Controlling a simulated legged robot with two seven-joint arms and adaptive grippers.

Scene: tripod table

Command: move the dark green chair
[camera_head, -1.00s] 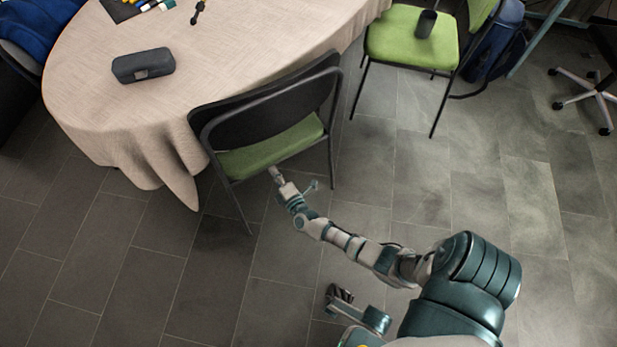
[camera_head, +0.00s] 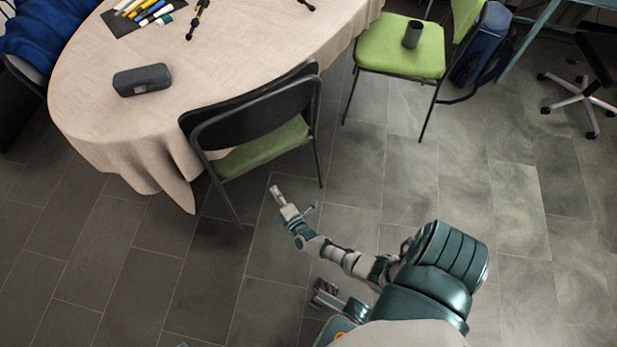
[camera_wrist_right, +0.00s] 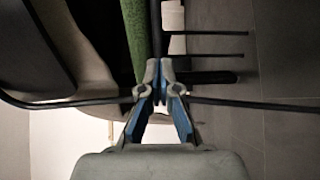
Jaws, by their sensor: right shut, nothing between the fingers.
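The chair at the table has a black back (camera_head: 250,118) and a green seat (camera_head: 262,148). It stands upright on thin dark legs, tucked against the near right side of the table, its back towards me. My right gripper (camera_head: 275,190) is just below the seat in the head view, with a small gap in the picture. In the right wrist view the right gripper (camera_wrist_right: 160,78) is shut and empty, its fingertips close to the chair's green seat (camera_wrist_right: 135,35) and dark frame. Whether they touch cannot be told.
The clothed table (camera_head: 100,60) holds a grey case (camera_head: 142,80) and several markers (camera_head: 145,10). Another green chair (camera_head: 400,48) with a dark cup (camera_head: 412,34) stands at upper right, near a blue backpack (camera_head: 485,45). Tiled floor (camera_head: 130,270) is open at lower left.

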